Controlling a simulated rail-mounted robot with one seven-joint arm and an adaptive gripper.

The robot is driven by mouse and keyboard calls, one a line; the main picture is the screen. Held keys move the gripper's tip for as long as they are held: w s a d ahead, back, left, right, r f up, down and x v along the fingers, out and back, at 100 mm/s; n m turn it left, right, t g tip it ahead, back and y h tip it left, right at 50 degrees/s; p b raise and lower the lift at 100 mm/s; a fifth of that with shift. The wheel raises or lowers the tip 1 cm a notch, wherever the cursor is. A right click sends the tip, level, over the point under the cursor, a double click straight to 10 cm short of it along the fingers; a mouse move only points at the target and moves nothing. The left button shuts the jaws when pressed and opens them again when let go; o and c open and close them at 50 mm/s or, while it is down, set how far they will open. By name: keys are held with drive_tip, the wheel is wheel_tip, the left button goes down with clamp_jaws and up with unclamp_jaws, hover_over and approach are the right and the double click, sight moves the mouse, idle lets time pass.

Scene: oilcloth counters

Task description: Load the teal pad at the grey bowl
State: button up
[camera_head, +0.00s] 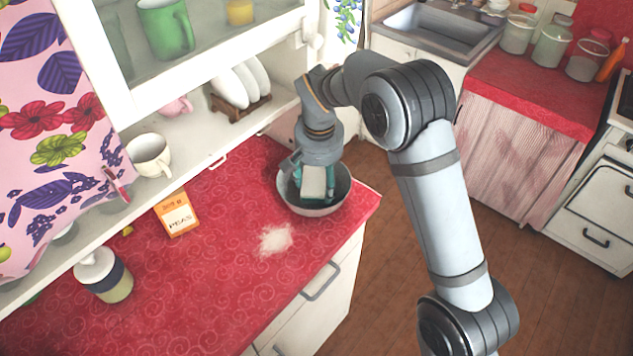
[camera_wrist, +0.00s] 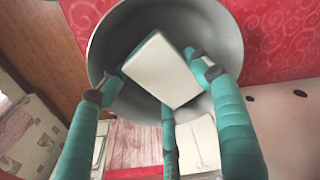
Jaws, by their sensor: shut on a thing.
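The grey bowl (camera_head: 318,210) stands on the red counter near its right corner. My gripper (camera_head: 313,178) points down over the bowl and is shut on the teal pad (camera_head: 314,184). The pad shows a broad cream-white face and a thin teal edge. In the wrist view the pad (camera_wrist: 160,72) sits between the teal-covered fingers, in front of the grey bowl (camera_wrist: 108,38). It lies within the bowl's outline in both views. I cannot tell whether it touches the bowl's inside. The bowl's bottom is mostly hidden behind the pad.
A pale powdery patch (camera_head: 275,239) lies on the red counter (camera_head: 225,280) beside the bowl. An orange peas packet (camera_head: 177,213), a lidded jar (camera_head: 104,275) and a cream cup (camera_head: 149,154) are farther left. A white cupboard (camera_head: 200,80) rises behind.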

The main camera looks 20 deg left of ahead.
sight(319, 180)
drive_tip(key=shift+r, duration=0.1)
drive_tip(key=shift+r+p, duration=3)
drive_tip(key=shift+r, duration=0.9)
drive_tip(key=shift+r+p, duration=1.55)
drive_tip(key=shift+r, duration=0.45)
